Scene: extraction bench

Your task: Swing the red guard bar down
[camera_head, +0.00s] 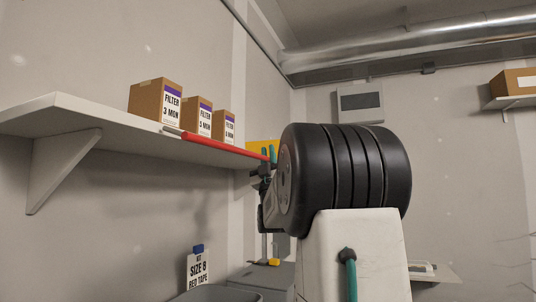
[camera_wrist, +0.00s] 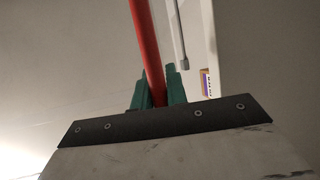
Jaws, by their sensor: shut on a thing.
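The red guard bar (camera_head: 224,145) runs roughly level along the front of the shelf in the head view, sloping slightly down to the right in the picture. Its right end meets my gripper (camera_head: 268,153), whose green fingers show beside my black arm joint. In the wrist view the red bar (camera_wrist: 147,48) passes between the two green fingers of my gripper (camera_wrist: 158,88). The fingers are shut on the bar. The bar's far end lies near a light grey rod at the shelf; its pivot is not clear.
A white wall shelf (camera_head: 75,115) holds filter boxes (camera_head: 157,102) behind the bar. Below are a grey bin (camera_head: 222,295) and a sign (camera_head: 198,270) reading red tape. Another shelf (camera_head: 510,103) is at far right.

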